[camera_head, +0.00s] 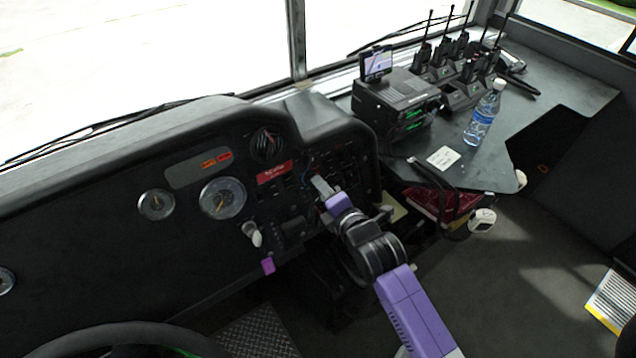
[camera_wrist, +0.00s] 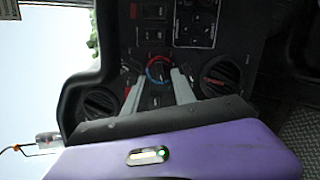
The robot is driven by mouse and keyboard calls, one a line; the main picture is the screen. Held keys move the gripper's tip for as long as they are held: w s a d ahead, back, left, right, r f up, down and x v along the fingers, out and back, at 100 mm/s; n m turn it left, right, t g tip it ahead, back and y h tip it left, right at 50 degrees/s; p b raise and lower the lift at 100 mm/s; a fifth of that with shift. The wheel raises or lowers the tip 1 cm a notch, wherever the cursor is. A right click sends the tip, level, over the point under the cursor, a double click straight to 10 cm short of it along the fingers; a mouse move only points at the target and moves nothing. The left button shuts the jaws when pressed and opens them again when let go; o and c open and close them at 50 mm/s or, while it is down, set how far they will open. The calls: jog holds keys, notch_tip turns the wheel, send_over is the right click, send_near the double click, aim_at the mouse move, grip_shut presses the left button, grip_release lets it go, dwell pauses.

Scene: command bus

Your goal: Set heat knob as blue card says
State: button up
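The heat knob (camera_wrist: 158,69), a small dark dial with a red and blue ring, is on the black dashboard panel. In the wrist view it shows between and just beyond the fingertips of my gripper (camera_wrist: 159,78). The fingers are apart, one on each side of the dial; I cannot tell whether they touch it. I cannot make out a blue card; a small white card (camera_head: 443,158) with unreadable writing lies on the right counter.
A radio unit (camera_head: 396,103), handheld radios in chargers (camera_head: 465,92) and a water bottle (camera_head: 484,115) stand on the counter. The steering wheel (camera_head: 130,335) is lower left.

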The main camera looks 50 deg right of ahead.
jog(key=shift+x, duration=1.75)
grip_shut()
